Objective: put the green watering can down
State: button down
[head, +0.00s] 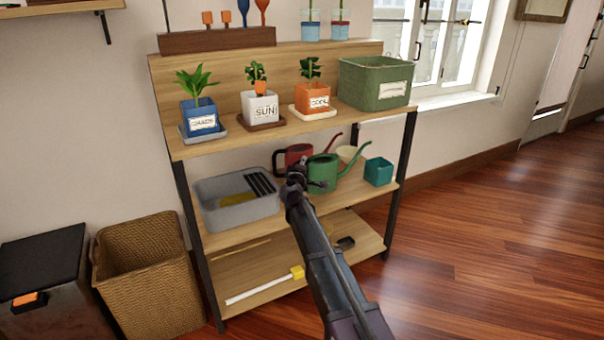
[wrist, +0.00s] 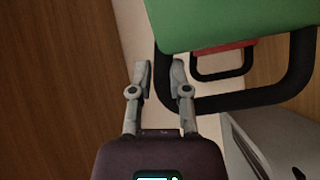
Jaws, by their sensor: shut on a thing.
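The green watering can (head: 323,173) is at the middle shelf (head: 222,239), upright, its spout pointing up to the right. I cannot tell whether its base touches the board. My gripper (head: 296,172) is at the can's left side, shut on its dark handle. The wrist view shows the green body of the can (wrist: 225,18) and its black handle (wrist: 250,97) beside my gripper fingers (wrist: 162,72). The exact contact between fingers and handle is not clear there.
A red watering can (head: 293,152) stands close behind, partly hidden. The upper shelf above holds plants and a green bin (head: 372,84).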

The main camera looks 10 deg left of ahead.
jog(key=shift+w+a, duration=0.15)
jog(key=shift+w, duration=0.15)
jog(key=shift+f+b, duration=1.75)
jog(key=c, duration=0.6)
grip_release()
jog(key=s, duration=1.2)
jog(key=shift+a, duration=0.45)
